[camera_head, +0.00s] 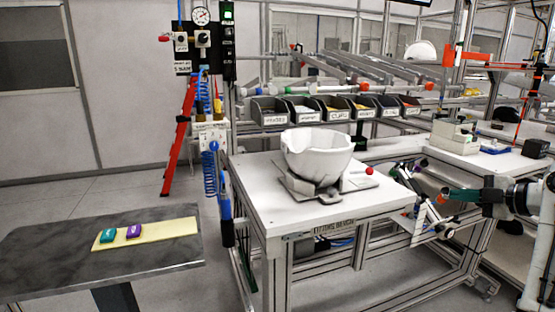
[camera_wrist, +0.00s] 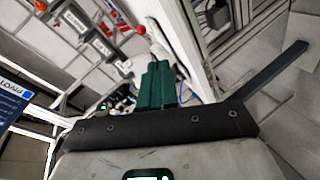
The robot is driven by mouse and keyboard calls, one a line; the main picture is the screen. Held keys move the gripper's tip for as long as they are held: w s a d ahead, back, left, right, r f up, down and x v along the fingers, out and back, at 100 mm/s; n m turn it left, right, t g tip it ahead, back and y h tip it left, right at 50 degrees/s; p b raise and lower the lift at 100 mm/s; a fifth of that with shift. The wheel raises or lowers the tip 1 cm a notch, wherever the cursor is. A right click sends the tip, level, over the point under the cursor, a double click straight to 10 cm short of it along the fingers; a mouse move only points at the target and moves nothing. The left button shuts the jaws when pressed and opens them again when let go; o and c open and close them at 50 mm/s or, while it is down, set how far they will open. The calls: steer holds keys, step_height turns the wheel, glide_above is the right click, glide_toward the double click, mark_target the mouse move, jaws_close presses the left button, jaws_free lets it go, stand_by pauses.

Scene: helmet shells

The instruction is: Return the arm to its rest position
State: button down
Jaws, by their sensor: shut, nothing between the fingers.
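My gripper (camera_head: 447,193) comes in from the right in the head view, beside the right end of the white work table (camera_head: 262,205). Its teal fingers also show in the wrist view (camera_wrist: 157,68), closed together with nothing between them. My arm's white links run off the right edge of the head view. A white helmet shell (camera_head: 318,148) sits bowl-like on a grey fixture (camera_head: 308,190) on the table, well to the left of my gripper. The far side of my gripper is hidden.
A row of dark labelled bins (camera_head: 305,111) stands behind the work table. A grey table (camera_head: 60,255) at front left bears a yellow pad (camera_head: 178,232) with teal and purple blocks. Rack rails and a red frame (camera_head: 465,58) stand behind at right. Open floor lies at left.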

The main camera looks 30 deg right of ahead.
steer(key=w+a+f+m+g+y+p, duration=0.1)
steer(key=w+a+f+m+g+p, duration=0.2)
steer(key=a+f, duration=0.95)
steer(key=a+f+m+g+y, duration=0.1)
steer(key=a+f+m+g, duration=0.25)
steer(key=a+f, duration=0.9)
steer(key=s+a+f+m+g+p, duration=0.1)
steer(key=s+a+f+m+g, duration=0.1)
steer(key=s+a, duration=0.35)
steer(key=s+a+f+m+g+p, duration=0.1)
steer(key=s+a+f+m+g, duration=0.15)
steer(key=a, duration=0.55)
steer(key=s+a+m+g+h, duration=0.1)
steer(key=s+a, duration=0.5)
steer(key=s, duration=0.7)
steer(key=shift+s+m+g+h+p, duration=0.15)
steer(key=shift+m+g+h+p, duration=0.3)
steer(key=shift+m, duration=0.25)
